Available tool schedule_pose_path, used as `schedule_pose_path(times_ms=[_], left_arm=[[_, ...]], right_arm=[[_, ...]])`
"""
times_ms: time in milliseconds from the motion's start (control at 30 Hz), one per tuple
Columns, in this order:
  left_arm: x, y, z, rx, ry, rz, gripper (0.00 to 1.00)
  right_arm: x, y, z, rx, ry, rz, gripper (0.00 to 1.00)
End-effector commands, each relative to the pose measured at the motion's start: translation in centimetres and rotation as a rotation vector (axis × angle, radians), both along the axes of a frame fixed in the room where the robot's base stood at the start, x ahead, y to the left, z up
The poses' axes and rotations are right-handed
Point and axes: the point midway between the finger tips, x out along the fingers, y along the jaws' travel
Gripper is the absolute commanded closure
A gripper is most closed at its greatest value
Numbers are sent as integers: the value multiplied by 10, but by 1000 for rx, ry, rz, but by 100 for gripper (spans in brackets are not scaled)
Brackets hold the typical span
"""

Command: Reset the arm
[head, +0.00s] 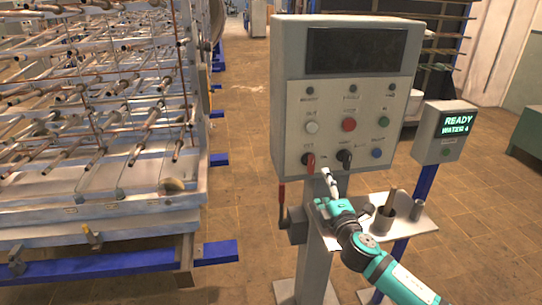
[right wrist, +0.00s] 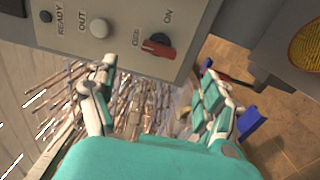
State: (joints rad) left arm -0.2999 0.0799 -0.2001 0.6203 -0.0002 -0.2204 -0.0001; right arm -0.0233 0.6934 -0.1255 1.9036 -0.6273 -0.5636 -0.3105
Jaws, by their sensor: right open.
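A grey control panel (head: 285,95) stands on a post, with a dark screen, several buttons and two rotary knobs. Its red-handled knob (head: 308,162) is at the lower left. In the right wrist view the red knob (right wrist: 159,47) sits between OFF and ON marks, with a white OUT button (right wrist: 99,28) beside it. My right gripper (head: 329,180) is just below the panel's lower edge. In the right wrist view the gripper (right wrist: 157,72) is open and empty, its fingers spread apart below the red knob and not visibly touching it. My left gripper is out of view.
A red-handled lever (head: 282,195) hangs on the left of the post. A small box reading "READY WATER 4" (head: 445,133) stands at right. A shelf (head: 420,226) with metal cups is near my forearm. A large rack of rods (head: 95,110) fills the left.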

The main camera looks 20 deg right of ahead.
Motion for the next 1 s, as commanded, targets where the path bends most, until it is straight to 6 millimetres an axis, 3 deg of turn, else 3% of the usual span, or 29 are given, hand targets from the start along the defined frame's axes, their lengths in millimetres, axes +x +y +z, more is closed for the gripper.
schedule_pose_path(times_ms=[167,267,367,500,600,800,1000], left_arm=[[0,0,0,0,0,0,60],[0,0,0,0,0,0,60],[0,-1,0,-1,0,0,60],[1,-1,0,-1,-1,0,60],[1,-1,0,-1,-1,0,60],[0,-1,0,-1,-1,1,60],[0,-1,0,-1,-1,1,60]], right_arm=[[-3,3,-6,27,10,-7,17],[-20,14,-30,149,55,-47,17],[-56,35,-72,370,151,-131,17],[-128,76,-132,714,342,-294,17],[-172,102,-157,884,460,-389,17],[-235,141,-179,1087,631,-520,17],[-284,173,-186,1224,768,-617,17]])
